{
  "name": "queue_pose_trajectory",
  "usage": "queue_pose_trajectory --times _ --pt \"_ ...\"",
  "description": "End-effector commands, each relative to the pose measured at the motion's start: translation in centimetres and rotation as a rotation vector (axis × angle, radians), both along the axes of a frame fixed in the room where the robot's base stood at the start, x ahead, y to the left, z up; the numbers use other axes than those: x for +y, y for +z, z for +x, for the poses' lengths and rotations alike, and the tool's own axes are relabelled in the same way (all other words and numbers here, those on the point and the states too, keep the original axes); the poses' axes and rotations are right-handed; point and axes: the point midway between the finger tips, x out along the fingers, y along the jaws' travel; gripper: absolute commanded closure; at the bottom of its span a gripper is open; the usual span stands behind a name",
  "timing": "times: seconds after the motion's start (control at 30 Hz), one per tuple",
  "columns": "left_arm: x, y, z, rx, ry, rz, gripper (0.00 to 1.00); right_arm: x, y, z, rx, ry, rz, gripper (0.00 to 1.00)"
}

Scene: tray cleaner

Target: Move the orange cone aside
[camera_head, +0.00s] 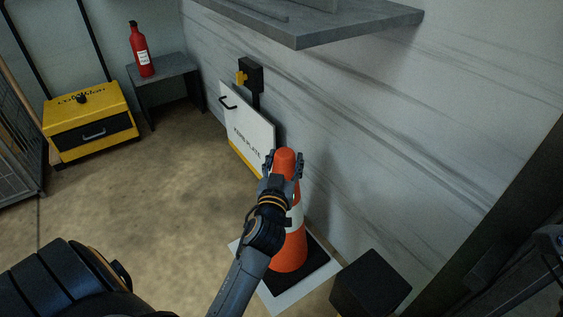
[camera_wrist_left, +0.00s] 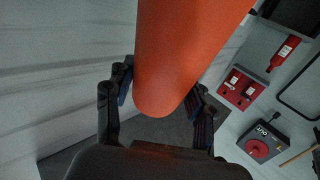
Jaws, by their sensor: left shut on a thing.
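The orange cone (camera_head: 290,252), with a white band, stands upright beside the wall at the centre right of the head view. Its black base rests on a pale square (camera_head: 311,293) on the floor. My left gripper (camera_head: 284,167) is shut on the upper part of the cone, with a finger on either side. In the left wrist view the orange cone (camera_wrist_left: 180,50) fills the upper middle, between the fingers of my left gripper (camera_wrist_left: 162,98). My left arm hides part of the cone's left side and base.
A white panel (camera_head: 240,125) leans on the wall behind the cone. A black box (camera_head: 371,285) stands just right of it. A grey shelf (camera_head: 350,30) juts out above. A yellow box (camera_head: 85,113) and a red extinguisher (camera_head: 139,50) on a small table stand far left.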

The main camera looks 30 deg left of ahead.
Motion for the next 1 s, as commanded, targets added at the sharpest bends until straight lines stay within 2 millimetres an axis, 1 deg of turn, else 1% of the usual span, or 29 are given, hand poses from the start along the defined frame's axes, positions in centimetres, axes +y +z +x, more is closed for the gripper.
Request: queue_pose_trajectory --times 0.03,0.2,0.4,0.67,0.7,0.8,1.0 --pt "0.0 -0.8 0.0 -0.004 -0.001 0.005 1.00 0.0 -0.2 -0.2 -0.019 -0.001 0.000 0.60" --pt "0.0 -1.9 0.0 -0.004 -0.001 0.005 1.00 0.1 0.5 -0.6 -0.055 -0.002 -0.003 0.60" --pt "0.0 -2.1 -0.1 -0.005 0.000 0.004 1.00 0.2 0.9 -0.7 -0.063 -0.004 -0.005 0.60" --pt "0.0 -2.3 -0.1 -0.005 0.000 0.003 1.00 0.2 0.8 -0.7 -0.064 -0.004 -0.005 0.60" --pt "0.0 -2.7 -0.1 0.004 0.001 0.000 0.42 0.2 0.9 -0.7 -0.067 -0.003 -0.006 0.60" --pt "0.0 -2.7 -0.1 0.004 0.001 0.000 0.23 0.2 0.9 -0.8 -0.067 -0.003 -0.006 0.60" --pt "0.0 -2.6 -0.1 0.005 0.001 0.001 0.23 0.2 0.9 -0.8 -0.067 -0.003 -0.006 0.60"
